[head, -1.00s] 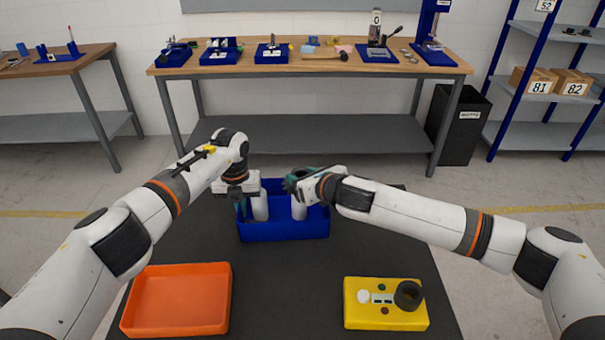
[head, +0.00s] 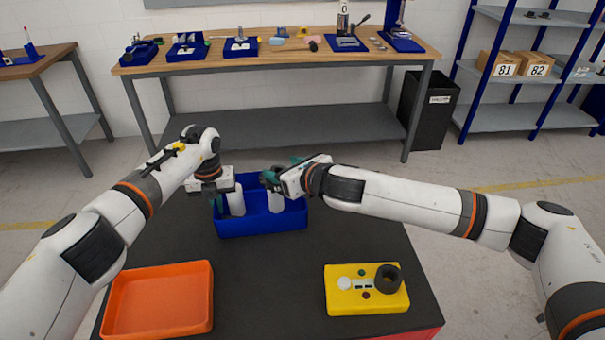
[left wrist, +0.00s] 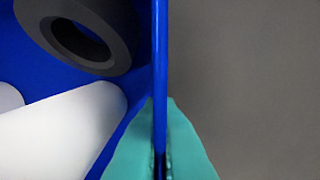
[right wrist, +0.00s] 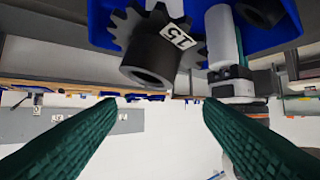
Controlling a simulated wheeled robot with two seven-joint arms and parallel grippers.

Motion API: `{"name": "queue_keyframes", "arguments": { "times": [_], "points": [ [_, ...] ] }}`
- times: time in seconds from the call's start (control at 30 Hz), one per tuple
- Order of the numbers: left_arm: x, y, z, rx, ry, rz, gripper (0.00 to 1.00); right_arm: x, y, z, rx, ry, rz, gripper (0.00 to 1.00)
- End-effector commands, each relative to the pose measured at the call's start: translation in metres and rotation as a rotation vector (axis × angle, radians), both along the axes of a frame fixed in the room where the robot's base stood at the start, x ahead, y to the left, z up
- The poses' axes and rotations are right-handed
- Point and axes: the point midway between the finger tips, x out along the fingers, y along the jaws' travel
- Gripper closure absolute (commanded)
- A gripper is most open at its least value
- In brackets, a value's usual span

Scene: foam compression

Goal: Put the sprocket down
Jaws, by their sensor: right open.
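The dark grey sprocket (right wrist: 155,45), with a toothed rim, a thick hub and a numbered label, shows in the right wrist view against the blue bin (right wrist: 108,20). I cannot tell what it rests on; in the head view it cannot be made out. My right gripper (right wrist: 158,100) is open, its green fingers apart on either side below the sprocket in the picture. In the head view it is over the right part of the blue bin (head: 262,222). My left gripper (left wrist: 160,125) has its fingers shut on the blue bin's wall.
White cylinders (head: 236,202) stand in the bin, and a dark ring (left wrist: 80,35) lies inside it. An orange tray (head: 158,300) is at front left, a yellow box (head: 366,290) with a dark ring at front right. The dark tabletop (head: 265,285) between them is clear.

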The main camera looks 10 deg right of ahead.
Motion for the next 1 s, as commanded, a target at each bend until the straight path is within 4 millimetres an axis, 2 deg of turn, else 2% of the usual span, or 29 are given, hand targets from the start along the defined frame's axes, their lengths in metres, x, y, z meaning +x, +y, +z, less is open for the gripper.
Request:
{"name": "queue_keyframes", "arguments": {
  "times": [0.2,0.4,0.57,1.0],
  "points": [
    [0.000,0.000,0.000,-0.001,-0.001,0.000,1.00,-0.040,-0.024,0.019,-0.001,-0.001,-0.001,0.39],
    [0.000,0.000,0.001,-0.001,-0.001,0.000,1.00,-0.062,-0.036,0.030,0.001,0.000,0.000,0.39],
    [0.000,0.000,0.001,-0.001,-0.001,0.000,1.00,-0.067,-0.039,0.032,0.000,0.001,-0.001,0.39],
    [0.000,0.000,0.001,-0.001,-0.001,0.000,1.00,-0.067,-0.039,0.032,0.000,0.001,-0.001,0.39]
  ]
}}
